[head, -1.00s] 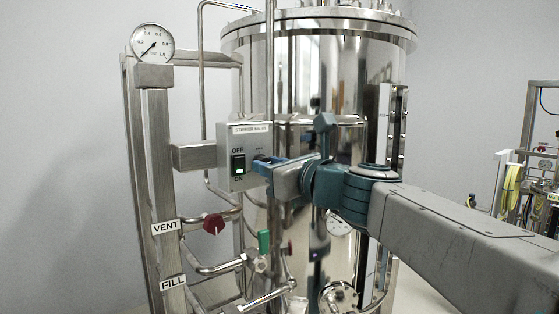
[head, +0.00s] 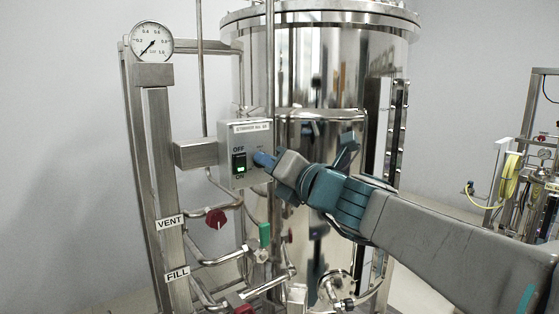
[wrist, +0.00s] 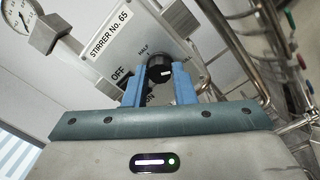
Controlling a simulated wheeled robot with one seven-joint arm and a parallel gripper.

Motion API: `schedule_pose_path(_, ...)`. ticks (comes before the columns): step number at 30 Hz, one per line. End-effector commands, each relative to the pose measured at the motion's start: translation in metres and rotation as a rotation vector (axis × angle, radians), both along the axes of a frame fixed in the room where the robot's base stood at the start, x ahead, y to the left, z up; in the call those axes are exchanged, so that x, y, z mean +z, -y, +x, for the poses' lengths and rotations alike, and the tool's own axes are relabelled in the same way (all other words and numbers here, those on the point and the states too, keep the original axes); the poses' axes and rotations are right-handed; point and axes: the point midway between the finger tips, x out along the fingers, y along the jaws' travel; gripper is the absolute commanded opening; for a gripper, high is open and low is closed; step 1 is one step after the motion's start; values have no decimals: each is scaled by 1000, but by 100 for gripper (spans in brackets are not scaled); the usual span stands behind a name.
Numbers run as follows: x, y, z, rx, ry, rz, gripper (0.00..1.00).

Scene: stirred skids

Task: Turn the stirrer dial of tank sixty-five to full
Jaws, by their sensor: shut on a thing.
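The grey stirrer box (head: 245,150) is mounted on the frame in front of the steel tank. In the wrist view its label (wrist: 109,34) reads "STIRRER No. 65". The black dial (wrist: 159,66) has a white mark that points to the right in the wrist view. A HALF label shows above it, and a partly hidden label ending in "LL" is at its right. My gripper (head: 265,160) is at the box's right side. In the wrist view its blue fingers (wrist: 160,78) are shut on the dial, one on each side. The fingers partly cover the ON label.
Red valve handles (head: 216,218), a green handle (head: 264,234) and pipes lie below the box. A pressure gauge (head: 152,41) tops the left post. Another skid with a yellow hose (head: 507,180) stands at right.

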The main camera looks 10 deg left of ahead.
Motion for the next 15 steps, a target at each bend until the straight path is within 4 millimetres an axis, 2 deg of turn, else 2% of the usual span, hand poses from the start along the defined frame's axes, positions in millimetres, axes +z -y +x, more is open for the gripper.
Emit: schedule_pose_path(15,-2,0,0,1,-45,34,1)
